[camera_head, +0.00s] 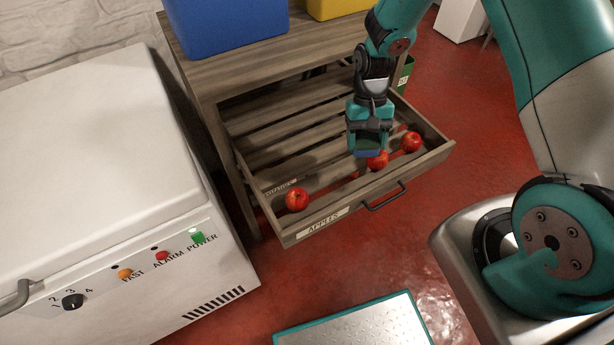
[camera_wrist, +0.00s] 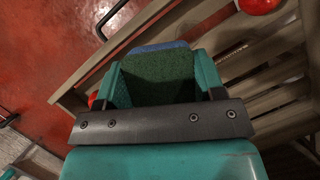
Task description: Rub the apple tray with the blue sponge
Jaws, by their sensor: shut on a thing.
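The apple tray (camera_head: 330,214) is a pulled-out wooden drawer with a slatted bottom and an "APPLES" label. Its slats also show in the wrist view (camera_wrist: 262,62). Three red apples lie inside it: one at the front left (camera_head: 297,200), one in the middle (camera_head: 378,161) and one at the right (camera_head: 411,142). My gripper (camera_head: 369,143) points down over the right part of the tray. It is shut on the blue sponge (camera_head: 367,153). In the wrist view the sponge (camera_wrist: 158,76) shows a dark green face and a blue edge between the fingers. Whether it touches the tray is hidden.
A blue crate (camera_head: 225,25) and a yellow crate (camera_head: 338,8) stand on the wooden unit (camera_head: 285,52) above the drawer. A white machine (camera_head: 110,190) stands at the left. A metal-topped platform (camera_head: 360,325) lies in front. Red floor is open between the drawer and platform.

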